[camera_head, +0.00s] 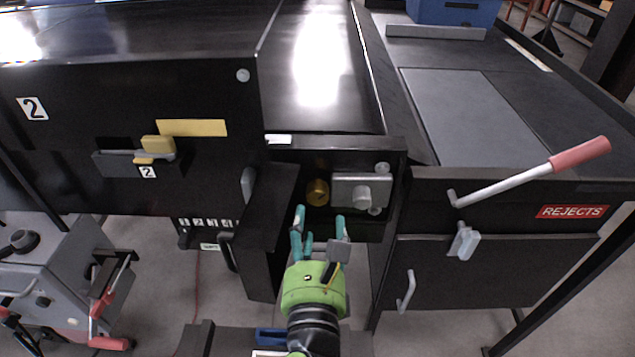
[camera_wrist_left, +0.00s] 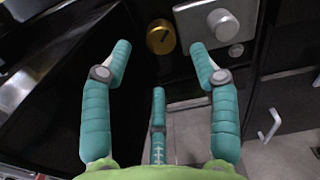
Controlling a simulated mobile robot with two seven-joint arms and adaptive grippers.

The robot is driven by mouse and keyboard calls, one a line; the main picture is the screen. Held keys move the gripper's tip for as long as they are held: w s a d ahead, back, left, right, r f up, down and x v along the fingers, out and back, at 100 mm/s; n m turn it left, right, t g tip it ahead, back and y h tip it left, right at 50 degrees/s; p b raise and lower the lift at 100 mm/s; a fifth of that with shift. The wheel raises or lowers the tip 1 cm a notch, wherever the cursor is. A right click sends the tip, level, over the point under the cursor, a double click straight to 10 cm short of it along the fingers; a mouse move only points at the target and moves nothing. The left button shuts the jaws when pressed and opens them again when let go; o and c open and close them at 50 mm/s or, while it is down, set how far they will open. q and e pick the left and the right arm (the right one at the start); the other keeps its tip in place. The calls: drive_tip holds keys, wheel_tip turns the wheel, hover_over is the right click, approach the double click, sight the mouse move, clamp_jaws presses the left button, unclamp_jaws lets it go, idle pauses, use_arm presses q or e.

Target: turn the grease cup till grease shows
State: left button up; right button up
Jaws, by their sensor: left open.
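The grease cup (camera_head: 317,192) is a small round brass cap on the black panel inside the open compartment, left of a grey block with a round knob. It also shows in the left wrist view (camera_wrist_left: 161,37), with a dark mark on its face. My left gripper (camera_head: 320,212) is green with teal fingers. It is open and empty, pointing at the panel, with its fingertips just below and in front of the cup. In the left wrist view the cup lies between the two upper fingers, apart from them. I see no grease on the cup. My right gripper is not in view.
The grey block (camera_head: 345,190) with its knob (camera_head: 362,194) sits right beside the cup. An open black door (camera_head: 268,210) stands close left of my gripper. A red-handled lever (camera_head: 580,152) sticks out at the right, above the rejects cabinet (camera_head: 480,270).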

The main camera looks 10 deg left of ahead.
sight(317, 195)
use_arm(q)
drive_tip(key=w, duration=0.1)
drive_tip(key=w+p, duration=0.2)
drive_tip(key=shift+w+a+r, duration=0.35)
drive_tip(key=shift+a+r, duration=0.05)
drive_tip(key=shift+w+a+f+p, duration=0.1)
drive_tip(key=shift+w+f+p, duration=0.1)
drive_tip(key=shift+w, duration=0.3)
drive_tip(key=shift+w+a+f+p, duration=0.1)
drive_tip(key=shift+w+p, duration=0.05)
drive_tip(key=shift+w, duration=0.45)
drive_tip(key=c, duration=0.8)
drive_tip(key=shift+c, duration=1.4)
drive_tip(key=shift+r, duration=0.25)
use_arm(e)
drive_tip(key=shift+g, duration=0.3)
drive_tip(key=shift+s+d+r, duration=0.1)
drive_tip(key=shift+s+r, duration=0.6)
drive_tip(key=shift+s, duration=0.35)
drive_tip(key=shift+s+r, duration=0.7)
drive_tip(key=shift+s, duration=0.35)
